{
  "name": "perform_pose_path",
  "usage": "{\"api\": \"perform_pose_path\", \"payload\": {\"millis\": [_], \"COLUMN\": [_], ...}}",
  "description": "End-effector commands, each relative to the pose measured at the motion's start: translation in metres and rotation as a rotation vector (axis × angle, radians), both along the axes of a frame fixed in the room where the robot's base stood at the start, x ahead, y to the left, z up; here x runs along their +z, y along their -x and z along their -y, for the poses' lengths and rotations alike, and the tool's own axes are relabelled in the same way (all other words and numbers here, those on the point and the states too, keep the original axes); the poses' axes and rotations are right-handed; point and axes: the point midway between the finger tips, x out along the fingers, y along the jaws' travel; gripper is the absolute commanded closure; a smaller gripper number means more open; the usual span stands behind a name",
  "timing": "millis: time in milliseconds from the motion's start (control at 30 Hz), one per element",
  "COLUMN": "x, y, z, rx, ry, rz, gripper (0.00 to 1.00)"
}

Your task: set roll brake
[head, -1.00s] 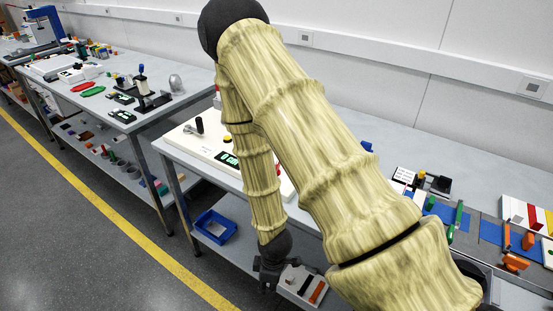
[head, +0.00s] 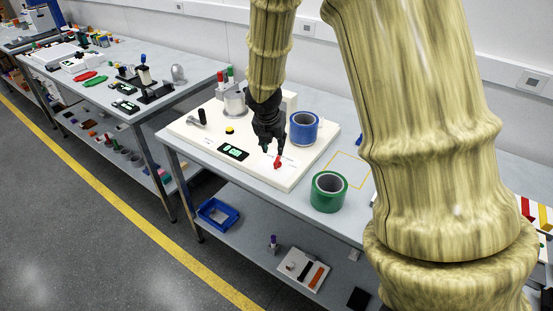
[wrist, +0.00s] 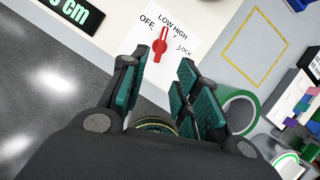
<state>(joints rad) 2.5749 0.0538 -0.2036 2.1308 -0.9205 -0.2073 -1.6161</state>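A red knob (wrist: 160,45) sits on a white label marked OFF, LOW, HIGH and LOCK in the wrist view. A pale line runs along the knob, and its upper end appears to point near LOW. The knob also shows as a small red spot (head: 278,162) on the front of the cream panel (head: 300,172) in the head view. My gripper (wrist: 158,68) is open and empty, with its two fingers apart just short of the knob. In the head view my gripper (head: 273,150) hangs right above the knob, pointing down.
A green display (head: 233,152), a yellow button (head: 229,130) and a black lever are left of my gripper. A blue roll (head: 303,130) stands close on the right, and a green roll (head: 328,192) stands in front right. A yellow outlined area lies free beyond.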

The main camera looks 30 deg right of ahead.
Motion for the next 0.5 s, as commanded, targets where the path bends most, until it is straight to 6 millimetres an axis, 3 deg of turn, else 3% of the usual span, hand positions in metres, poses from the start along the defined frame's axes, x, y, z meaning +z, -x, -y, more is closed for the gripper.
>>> {"api": "perform_pose_path", "payload": {"millis": [167,500], "x": [-0.008,-0.042], "y": [-0.002,-0.012], "z": [0.004,0.013], "rx": [0.005,0.004], "ry": [0.006,0.004], "rz": [-0.004,-0.003], "gripper": [0.69,0.69]}}
